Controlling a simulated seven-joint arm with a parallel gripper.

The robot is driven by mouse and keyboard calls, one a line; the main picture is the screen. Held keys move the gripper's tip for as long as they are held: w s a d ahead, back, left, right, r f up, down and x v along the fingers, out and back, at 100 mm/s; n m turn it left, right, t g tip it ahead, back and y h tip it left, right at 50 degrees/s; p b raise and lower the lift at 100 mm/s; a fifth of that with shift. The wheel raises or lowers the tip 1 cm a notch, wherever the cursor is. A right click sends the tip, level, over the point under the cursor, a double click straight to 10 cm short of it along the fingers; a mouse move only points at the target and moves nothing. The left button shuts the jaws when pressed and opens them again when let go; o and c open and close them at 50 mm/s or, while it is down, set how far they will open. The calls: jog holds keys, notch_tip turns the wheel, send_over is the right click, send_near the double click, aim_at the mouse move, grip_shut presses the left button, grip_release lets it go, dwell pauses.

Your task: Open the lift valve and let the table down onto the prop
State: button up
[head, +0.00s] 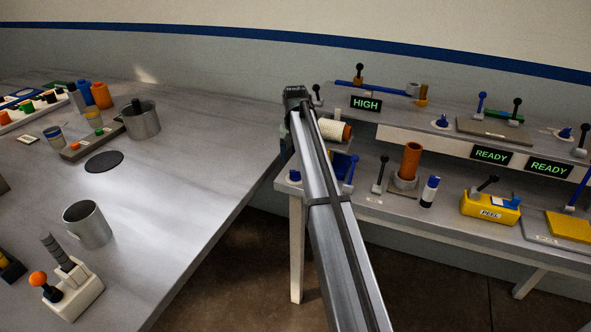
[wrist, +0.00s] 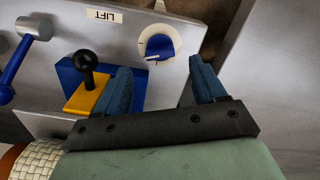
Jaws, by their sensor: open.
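In the wrist view, a round blue knob (wrist: 158,46) on a pale ring, with a white mark at its edge, sits beside an upside-down LIFT label (wrist: 104,16); I take it for the lift valve. My gripper (wrist: 162,82) is open and empty, its blue fingers just short of the knob and apart from it. A blue block (wrist: 68,72) with a yellow slab (wrist: 89,95) and a black ball handle (wrist: 87,60) stands next to the left finger; I cannot tell whether it is the lift table. The knob also shows in the head view (head: 295,176). I cannot identify the prop.
A blue lever (wrist: 16,68) stands left of the block. In the head view, a HIGH display (head: 366,104) is on the upper shelf. An orange cylinder (head: 411,160) and a yellow PEEL box (head: 489,209) stand to the right. A gap separates this bench from the left table (head: 190,200).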

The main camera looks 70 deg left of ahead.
aim_at(296, 171)
jog(key=shift+f, duration=2.8)
jog(key=shift+c, duration=0.2)
jog(key=c, duration=1)
jog(key=shift+m, duration=2.3)
jog(key=o, duration=1)
jog(key=shift+o, duration=0.2)
jog(key=shift+r, duration=0.1)
notch_tip(296, 171, up, 14)
